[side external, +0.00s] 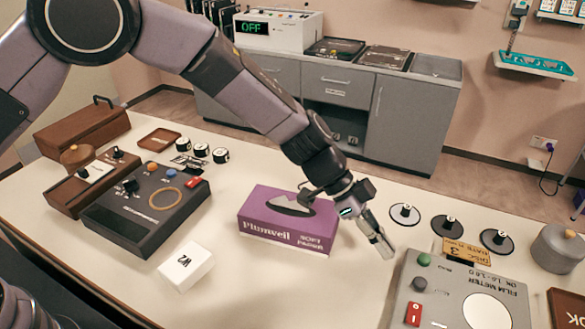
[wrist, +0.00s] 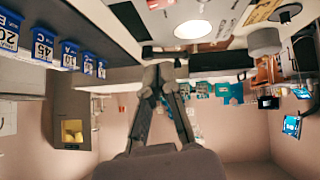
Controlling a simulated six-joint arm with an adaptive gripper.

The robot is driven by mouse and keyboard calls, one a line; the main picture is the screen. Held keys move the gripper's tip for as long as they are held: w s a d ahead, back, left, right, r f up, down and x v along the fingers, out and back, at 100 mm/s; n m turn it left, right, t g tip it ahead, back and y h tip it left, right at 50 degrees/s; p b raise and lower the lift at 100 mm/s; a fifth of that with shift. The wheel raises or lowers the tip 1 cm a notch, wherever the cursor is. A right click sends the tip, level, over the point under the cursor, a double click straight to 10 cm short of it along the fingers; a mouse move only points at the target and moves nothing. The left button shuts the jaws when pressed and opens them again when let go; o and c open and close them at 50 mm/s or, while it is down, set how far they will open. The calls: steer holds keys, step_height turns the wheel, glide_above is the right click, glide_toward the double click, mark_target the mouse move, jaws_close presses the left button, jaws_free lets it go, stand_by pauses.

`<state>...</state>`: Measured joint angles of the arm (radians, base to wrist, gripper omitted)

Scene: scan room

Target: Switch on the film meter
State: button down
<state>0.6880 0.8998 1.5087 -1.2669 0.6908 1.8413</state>
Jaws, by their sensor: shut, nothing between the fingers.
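The film meter (side external: 455,290) is a grey box at the lower right of the side view, cut off by the bottom edge. Its top has a round white plate (side external: 487,311), a green knob (side external: 424,259), a dark knob (side external: 419,284) and a red rocker switch (side external: 413,314) near its left edge. I cannot tell which way the rocker is set. My gripper (side external: 387,252) is shut and empty, in the air just left of the meter's far left corner, apart from it. In the wrist view my gripper's fingers (wrist: 158,85) meet at their tips.
A purple tissue box (side external: 290,219) stands left of my gripper. A white block (side external: 186,266) and a dark device (side external: 146,212) are farther left. Several discs (side external: 447,226) and a grey round pot (side external: 560,247) lie behind the meter. Bare table lies between tissue box and meter.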

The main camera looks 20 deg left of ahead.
glide_above(414, 320)
steer(key=w+a, duration=0.1)
steer(key=a, duration=0.1)
steer(key=f, duration=0.7)
steer(key=shift+d, duration=0.25)
step_height(414, 320, down, 3)
steer(key=shift+s+f, duration=0.15)
steer(key=shift+f, duration=0.35)
steer(key=shift+s+f, duration=0.1)
steer(key=shift+s+f, duration=0.15)
steer(key=shift+f, duration=0.2)
